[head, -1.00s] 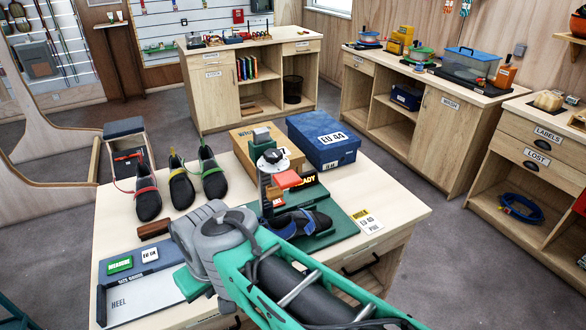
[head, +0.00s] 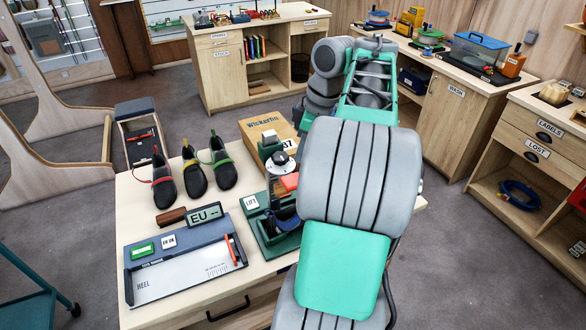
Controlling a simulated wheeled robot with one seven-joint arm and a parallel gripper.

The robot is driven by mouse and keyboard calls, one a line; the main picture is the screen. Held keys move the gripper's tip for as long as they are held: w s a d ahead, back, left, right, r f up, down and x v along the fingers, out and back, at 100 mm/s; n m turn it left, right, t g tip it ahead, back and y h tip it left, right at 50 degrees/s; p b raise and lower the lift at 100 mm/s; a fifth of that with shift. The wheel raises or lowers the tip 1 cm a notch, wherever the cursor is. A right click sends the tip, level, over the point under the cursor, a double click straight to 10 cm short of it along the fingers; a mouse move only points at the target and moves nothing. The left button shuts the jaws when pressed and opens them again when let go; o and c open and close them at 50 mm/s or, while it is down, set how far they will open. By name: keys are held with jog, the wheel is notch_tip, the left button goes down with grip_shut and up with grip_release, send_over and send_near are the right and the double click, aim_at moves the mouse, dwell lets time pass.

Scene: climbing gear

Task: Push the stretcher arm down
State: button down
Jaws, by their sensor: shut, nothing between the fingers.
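The shoe stretcher stands on a dark green base (head: 278,244) on the near table. A white LIFT label (head: 251,201) is on the left of the base. My large grey arm link covers the stretcher's right side and any shoe on it. My gripper is hidden behind my own arm.
Three dark shoes (head: 194,171) stand at the table's back left. A brown brush (head: 172,217), an EU display (head: 204,214) and a measuring board (head: 187,273) lie left of the stretcher. A Wickerlin box (head: 268,130) stands behind it.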

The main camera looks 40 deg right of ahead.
aim_at(294, 180)
jog(key=shift+s+d, duration=0.2)
jog(key=shift+d, duration=0.1)
jog(key=b+x, duration=0.6)
jog(key=x, duration=0.1)
jog(key=shift+w, duration=0.1)
dwell(0.3)
